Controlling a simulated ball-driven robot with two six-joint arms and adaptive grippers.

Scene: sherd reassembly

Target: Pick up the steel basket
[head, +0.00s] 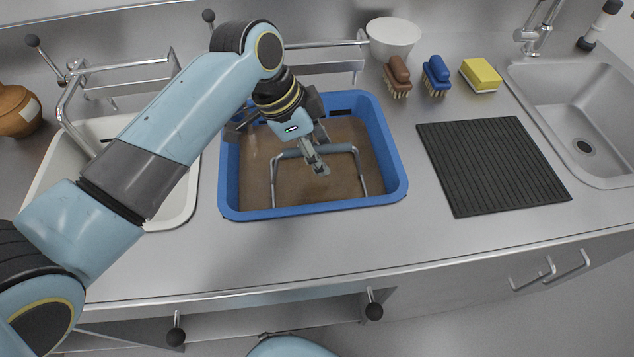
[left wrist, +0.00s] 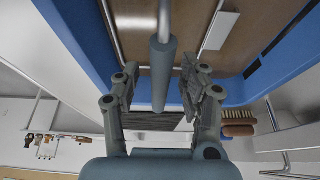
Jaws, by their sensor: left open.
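The steel basket shows by its raised handle (head: 343,149), a bar with a grey grip and two thin steel legs. It stands in a blue tub (head: 300,212) of murky brown liquid, and the rest of the basket is hidden there. My left gripper (head: 317,163) reaches down over the tub at the middle of the handle. In the left wrist view the grey grip (left wrist: 162,75) lies between the two parted fingers of my left gripper (left wrist: 160,92), with a gap on both sides. My right gripper is not in view.
A black ribbed mat (head: 492,165) lies right of the tub. Behind it are a brown brush (head: 397,75), a blue brush (head: 436,74), a yellow sponge (head: 480,74) and a white bowl (head: 393,37). Sinks lie at left (head: 45,190) and right (head: 590,115). The front counter strip is clear.

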